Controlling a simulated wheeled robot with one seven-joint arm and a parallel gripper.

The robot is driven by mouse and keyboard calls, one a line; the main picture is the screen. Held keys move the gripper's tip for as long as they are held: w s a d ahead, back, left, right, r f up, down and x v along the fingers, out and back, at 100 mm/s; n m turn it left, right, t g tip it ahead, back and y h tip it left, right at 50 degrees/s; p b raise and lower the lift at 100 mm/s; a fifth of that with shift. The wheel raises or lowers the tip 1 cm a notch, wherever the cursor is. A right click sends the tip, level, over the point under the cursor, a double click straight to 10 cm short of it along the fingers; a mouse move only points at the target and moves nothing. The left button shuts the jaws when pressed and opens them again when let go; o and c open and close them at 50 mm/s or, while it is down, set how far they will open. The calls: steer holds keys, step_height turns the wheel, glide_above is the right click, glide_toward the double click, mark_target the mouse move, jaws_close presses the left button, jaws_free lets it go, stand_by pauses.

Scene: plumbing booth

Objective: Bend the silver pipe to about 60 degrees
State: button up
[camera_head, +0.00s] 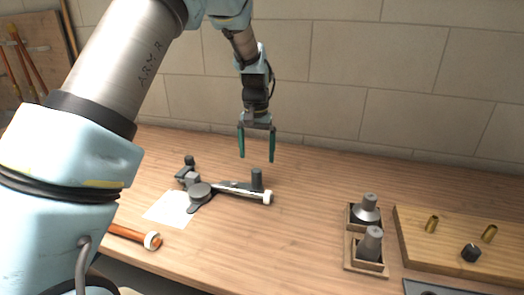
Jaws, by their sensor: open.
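A pipe bender (200,191) with a dark round disc sits on the wooden bench. A silver pipe (236,188) seems to lie along its dark arm, running right from the disc. It looks straight, but it is small and I cannot tell its exact bend. A dark upright post (257,180) stands near the right end of the arm, beside a white end piece (267,198). My gripper (256,158) points down above and behind the post. Its two teal fingers are apart, with nothing between them.
A white sheet (172,209) lies in front of the bender. An orange tool with a white end (152,241) lies at the front left. Grey fittings in wooden holders (362,258) and a board with brass pieces (430,262) stand right. The bench between is clear.

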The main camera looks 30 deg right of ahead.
mark_target(258, 179)
steer(key=shift+f+b, duration=2.8)
steer(key=shift+f, duration=1.1)
steer(key=c, duration=0.8)
steer(key=shift+s+a, duration=0.1)
steer(key=shift+s, duration=0.1)
steer(key=shift+s+a+m, duration=0.2)
steer(key=shift+s+m, duration=0.25)
steer(key=shift+s, duration=0.15)
steer(key=shift+s+a+m, duration=0.15)
steer(key=shift+s+m, duration=0.3)
steer(key=shift+s, duration=0.3)
steer(key=shift+s+a+m, duration=0.25)
steer(key=shift+s+m, duration=0.2)
steer(key=shift+s, duration=0.15)
steer(key=shift+s+a+m, duration=0.25)
steer(key=shift+s+m, duration=0.2)
steer(key=shift+s, duration=0.15)
